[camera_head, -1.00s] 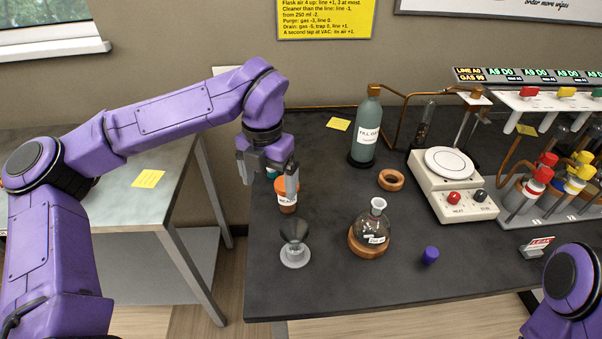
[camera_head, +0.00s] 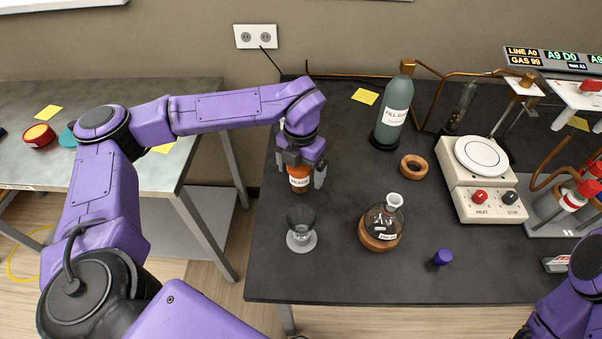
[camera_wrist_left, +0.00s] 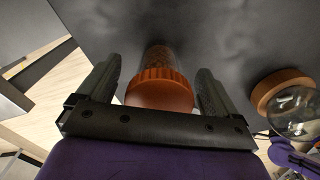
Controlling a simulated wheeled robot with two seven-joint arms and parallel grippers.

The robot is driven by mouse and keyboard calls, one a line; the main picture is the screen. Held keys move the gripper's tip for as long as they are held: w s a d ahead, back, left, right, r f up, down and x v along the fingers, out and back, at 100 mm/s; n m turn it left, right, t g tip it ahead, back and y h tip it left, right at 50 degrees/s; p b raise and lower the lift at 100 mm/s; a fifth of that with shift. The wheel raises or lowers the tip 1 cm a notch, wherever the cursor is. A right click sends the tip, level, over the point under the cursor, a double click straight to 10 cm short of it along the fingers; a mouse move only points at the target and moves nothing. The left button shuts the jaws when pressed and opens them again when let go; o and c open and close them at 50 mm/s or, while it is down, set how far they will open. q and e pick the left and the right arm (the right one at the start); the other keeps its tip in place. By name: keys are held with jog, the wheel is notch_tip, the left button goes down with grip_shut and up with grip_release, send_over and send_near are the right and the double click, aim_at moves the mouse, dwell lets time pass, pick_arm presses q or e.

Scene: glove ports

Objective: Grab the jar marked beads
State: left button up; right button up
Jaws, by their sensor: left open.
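An orange jar (camera_head: 299,178) with a white label stands upright near the left edge of the dark bench; the label's lettering is too small to read surely. My left gripper (camera_head: 301,170) is open right at the jar, one finger on either side. The left wrist view shows the jar's ribbed orange lid (camera_wrist_left: 158,88) between the two open fingers (camera_wrist_left: 156,88), with a visible gap on both sides. My right gripper is out of view; only part of that arm shows at bottom right.
A grey glass funnel-like piece (camera_head: 300,225) stands just in front of the jar. A round flask (camera_head: 384,220) on a cork ring is to the right. A green bottle (camera_head: 394,112), an empty ring (camera_head: 413,167) and a hotplate (camera_head: 481,187) stand farther right.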

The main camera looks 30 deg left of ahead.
pick_arm(q)
jog(key=shift+s+r, duration=0.1)
jog(key=shift+s, duration=0.2)
jog(key=shift+w, duration=0.15)
jog(key=c, duration=1.2)
